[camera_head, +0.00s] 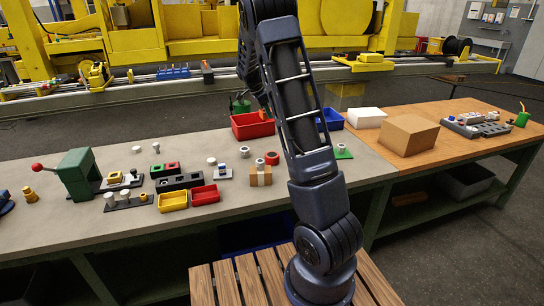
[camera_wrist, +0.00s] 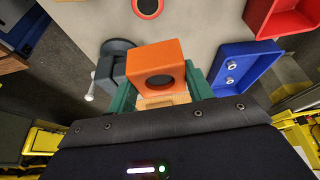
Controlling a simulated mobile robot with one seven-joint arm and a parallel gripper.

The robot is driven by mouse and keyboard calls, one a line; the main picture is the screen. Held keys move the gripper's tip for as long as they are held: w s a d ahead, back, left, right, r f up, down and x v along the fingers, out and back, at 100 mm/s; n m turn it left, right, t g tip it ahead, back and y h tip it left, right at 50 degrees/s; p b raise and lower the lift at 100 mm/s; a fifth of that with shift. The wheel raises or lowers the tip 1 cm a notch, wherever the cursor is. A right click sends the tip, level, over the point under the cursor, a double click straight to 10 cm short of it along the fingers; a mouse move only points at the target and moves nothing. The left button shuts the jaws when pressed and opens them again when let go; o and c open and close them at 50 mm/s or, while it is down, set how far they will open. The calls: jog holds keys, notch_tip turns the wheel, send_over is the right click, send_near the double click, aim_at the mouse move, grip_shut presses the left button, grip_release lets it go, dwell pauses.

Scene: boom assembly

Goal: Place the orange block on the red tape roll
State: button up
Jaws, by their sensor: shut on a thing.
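The orange block (camera_wrist: 155,58), with a dark round hole in its face, is between the green fingers of my gripper (camera_wrist: 158,90) in the wrist view. My gripper is shut on it. The red tape roll (camera_head: 272,158) lies on the grey table in the head view, close to the left of my arm. A red ring with a dark centre (camera_wrist: 147,6), which looks like the roll, shows at the top edge of the wrist view, apart from the block. My arm hides much of the gripper area in the head view.
A red bin (camera_head: 252,132) and a blue bin (camera_head: 331,126) stand at the back. A wooden block (camera_head: 261,179) with a grey part on it is in front of the roll. Small red and yellow trays (camera_head: 173,207) lie left. A cardboard box (camera_head: 408,134) stands right.

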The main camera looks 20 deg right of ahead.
aim_at(275, 154)
jog(key=shift+s+d+m, duration=0.15)
jog(key=shift+s+d, duration=0.15)
jog(key=shift+d, duration=0.25)
jog(key=shift+s+d+m, duration=0.15)
jog(key=shift+s+d, duration=0.1)
jog(key=shift+d, duration=0.3)
notch_tip(275, 154, down, 20)
jog(key=shift+r, duration=0.1)
jog(key=shift+f, duration=0.2)
jog(key=o, duration=1.2)
jog(key=shift+c, duration=0.2)
